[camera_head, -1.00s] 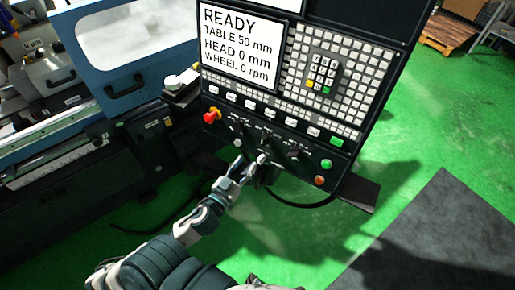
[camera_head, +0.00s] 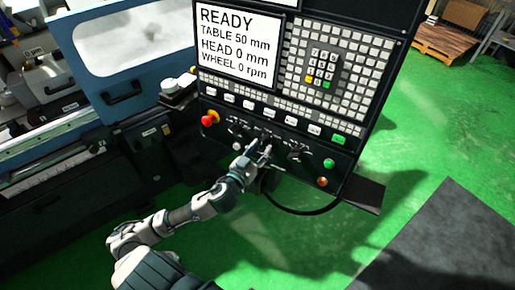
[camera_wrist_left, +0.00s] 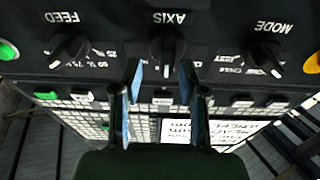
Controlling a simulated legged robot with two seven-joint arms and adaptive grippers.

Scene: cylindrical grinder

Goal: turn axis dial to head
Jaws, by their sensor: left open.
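The black axis dial (camera_wrist_left: 165,45), labelled AXIS, sits in the middle of the control panel's lower strip, upside down in the left wrist view. My left gripper (camera_wrist_left: 161,82) is open in front of it. The two fingertips show on either side of the dial's line, just short of it in the picture; I cannot tell whether they touch it. In the head view my left gripper (camera_head: 257,151) reaches the panel's dial row from below and partly hides the axis dial. My right gripper is not in view.
The mode dial (camera_wrist_left: 271,57) and feed dial (camera_wrist_left: 69,49) flank the axis dial closely. A red emergency button (camera_head: 209,119) and green button (camera_head: 338,139) are on the same panel. The screen (camera_head: 239,45) reads READY, TABLE 50 mm, HEAD 0 mm, WHEEL 0 rpm.

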